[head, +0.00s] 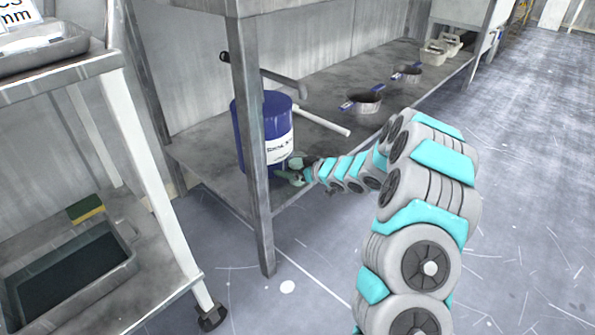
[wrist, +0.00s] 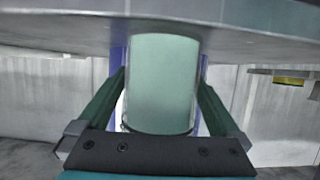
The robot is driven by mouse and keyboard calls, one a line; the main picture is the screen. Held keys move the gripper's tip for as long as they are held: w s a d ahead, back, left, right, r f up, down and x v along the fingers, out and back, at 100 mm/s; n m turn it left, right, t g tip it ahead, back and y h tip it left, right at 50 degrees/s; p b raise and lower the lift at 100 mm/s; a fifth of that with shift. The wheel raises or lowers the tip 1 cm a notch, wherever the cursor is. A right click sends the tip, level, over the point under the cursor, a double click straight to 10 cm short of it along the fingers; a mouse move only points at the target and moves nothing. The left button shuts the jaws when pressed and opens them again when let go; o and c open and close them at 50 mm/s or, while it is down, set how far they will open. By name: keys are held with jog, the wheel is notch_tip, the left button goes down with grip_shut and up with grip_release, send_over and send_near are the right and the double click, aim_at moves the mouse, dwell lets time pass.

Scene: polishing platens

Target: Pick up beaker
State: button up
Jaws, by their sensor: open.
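The beaker (wrist: 163,85) is a clear cylinder with pale green contents. In the wrist view it is between the two dark green fingers of my gripper (wrist: 160,100), with a visible gap on each side. The fingers are open and do not grip it. The wrist picture looks upside down, with the beaker's base end against the grey shelf (wrist: 60,28) at the top. In the head view my gripper (head: 289,176) is low at the front edge of the shelf, beside the blue drum. The beaker is too small there to make out clearly.
The blue drum (head: 240,140) with a white label stands close behind my gripper. A table leg (head: 250,150) rises in front of it. A white bar (head: 322,121) and dark pans (head: 362,103) lie farther along the shelf.

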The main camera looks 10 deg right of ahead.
grip_shut()
dwell(0.8)
jog(key=shift+r, duration=0.15)
